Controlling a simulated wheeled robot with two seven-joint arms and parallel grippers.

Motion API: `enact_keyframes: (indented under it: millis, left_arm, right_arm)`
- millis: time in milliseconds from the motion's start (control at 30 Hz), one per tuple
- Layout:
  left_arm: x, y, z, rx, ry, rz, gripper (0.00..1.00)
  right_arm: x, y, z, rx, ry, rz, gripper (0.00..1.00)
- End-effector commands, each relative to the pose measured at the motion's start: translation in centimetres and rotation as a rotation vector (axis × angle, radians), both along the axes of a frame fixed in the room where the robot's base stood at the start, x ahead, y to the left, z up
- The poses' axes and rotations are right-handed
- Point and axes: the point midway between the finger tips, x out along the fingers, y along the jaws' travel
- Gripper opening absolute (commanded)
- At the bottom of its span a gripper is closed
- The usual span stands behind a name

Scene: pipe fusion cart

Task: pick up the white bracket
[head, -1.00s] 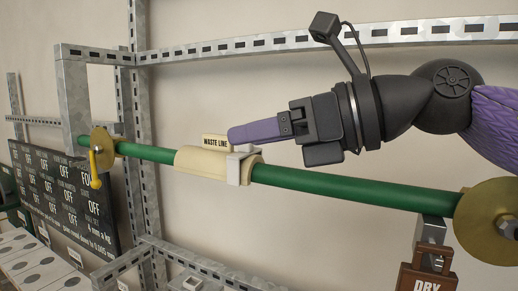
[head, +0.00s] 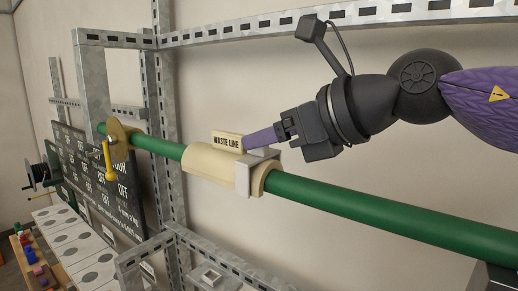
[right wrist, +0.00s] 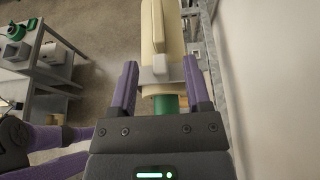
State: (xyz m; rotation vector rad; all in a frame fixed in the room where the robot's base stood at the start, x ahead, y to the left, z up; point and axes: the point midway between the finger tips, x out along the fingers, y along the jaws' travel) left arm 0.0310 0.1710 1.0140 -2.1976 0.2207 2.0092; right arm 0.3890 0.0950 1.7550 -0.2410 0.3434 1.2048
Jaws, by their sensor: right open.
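The white bracket (head: 249,173) is a pale block clipped around the right part of a cream sleeve (head: 208,165) on a green pipe (head: 380,219). It also shows in the right wrist view (right wrist: 157,76). My right gripper (head: 250,143) reaches in from the right with purple fingers at the top of the bracket. In the right wrist view the open fingers (right wrist: 160,67) lie on either side of the bracket, with gaps visible. Contact cannot be told. The far finger is mostly hidden in the head view. My left gripper is not in view.
A brass disc (head: 119,139) with a yellow handle (head: 110,160) is at the pipe's left. A slotted metal frame (head: 165,130) stands behind. A grey shelf (right wrist: 50,68) is at left in the wrist view.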

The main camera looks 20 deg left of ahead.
Motion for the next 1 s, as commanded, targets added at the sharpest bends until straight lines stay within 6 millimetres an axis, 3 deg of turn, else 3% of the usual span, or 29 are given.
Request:
enact_keyframes:
  millis: [167,400,467,833,1000]
  left_arm:
    - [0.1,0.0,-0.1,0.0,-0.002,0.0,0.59]
    - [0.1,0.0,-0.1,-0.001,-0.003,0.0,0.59]
    - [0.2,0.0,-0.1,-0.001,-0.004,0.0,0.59]
    - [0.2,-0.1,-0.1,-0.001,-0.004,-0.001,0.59]
    - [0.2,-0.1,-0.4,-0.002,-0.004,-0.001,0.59]
  right_arm:
    - [0.0,0.0,-0.1,0.0,0.001,0.0,0.6]
    - [0.0,0.0,-0.1,0.0,0.001,0.0,0.09]
    - [0.0,0.0,-0.1,0.0,0.001,0.0,0.0]
    - [0.0,0.0,0.0,0.001,0.0,0.0,0.0]
    - [0.0,0.0,1.9,0.003,-0.003,-0.001,0.0]
